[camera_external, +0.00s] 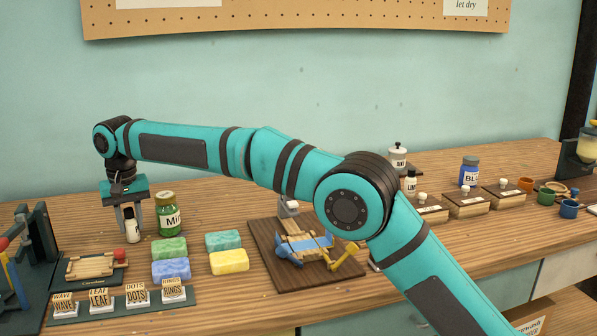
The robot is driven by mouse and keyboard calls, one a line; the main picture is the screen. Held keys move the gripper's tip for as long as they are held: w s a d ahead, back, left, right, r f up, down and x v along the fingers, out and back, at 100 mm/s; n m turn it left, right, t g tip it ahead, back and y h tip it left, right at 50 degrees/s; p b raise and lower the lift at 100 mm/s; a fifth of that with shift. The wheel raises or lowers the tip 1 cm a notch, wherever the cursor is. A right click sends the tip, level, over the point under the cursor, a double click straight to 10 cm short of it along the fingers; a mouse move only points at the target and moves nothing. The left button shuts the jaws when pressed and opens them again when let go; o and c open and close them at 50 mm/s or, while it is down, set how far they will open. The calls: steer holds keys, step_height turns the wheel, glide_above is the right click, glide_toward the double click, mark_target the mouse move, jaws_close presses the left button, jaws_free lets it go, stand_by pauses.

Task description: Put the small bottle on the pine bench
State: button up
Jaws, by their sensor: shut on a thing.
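My gripper (131,226) is at the left, pointing down. It is shut on a small pale bottle (133,234) held upright between its fingers, which partly hide it. The bottle is just above or touching the striped wooden bench top (220,210), which looks like the pine bench; I cannot tell if there is a gap. A green jar (168,215) with a brown lid and a label stands close to the right of my gripper.
Green (170,249), blue and yellow soap blocks lie in front. A wooden tray (90,266) with a red knob and a rack of labelled stamps (120,303) are nearby. A dark frame (35,245) stands left. A board with tools (300,255) lies in the middle. Bottles and boxes stand right.

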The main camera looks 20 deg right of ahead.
steer(key=shift+f, duration=0.15)
steer(key=o, duration=1)
step_height(320, 180, up, 11)
steer(key=shift+r, duration=0.65)
